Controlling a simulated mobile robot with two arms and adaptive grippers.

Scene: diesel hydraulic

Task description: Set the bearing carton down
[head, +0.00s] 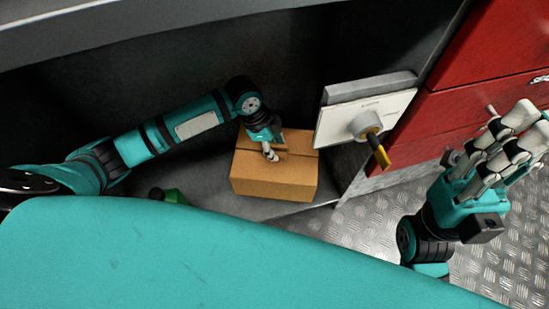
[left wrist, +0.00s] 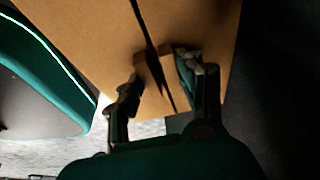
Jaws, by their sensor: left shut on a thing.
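The bearing carton (head: 275,180) is a closed brown cardboard box with a dark seam across its top. It is over the grey shelf (head: 295,211) in the head view; whether its underside touches the shelf is hidden. My left gripper (head: 270,154) reaches down onto the carton's top and is shut on a raised brown part of it. The left wrist view shows the carton (left wrist: 85,35) close up, with the fingers (left wrist: 160,85) on either side of that raised part. My right gripper (head: 515,130) is at the right, away from the carton; its finger gap is unclear.
Red cabinets (head: 480,70) are farther right, above a metal tread floor (head: 370,225). A small green object (head: 172,196) sits left of the carton, partly hidden by my teal body.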

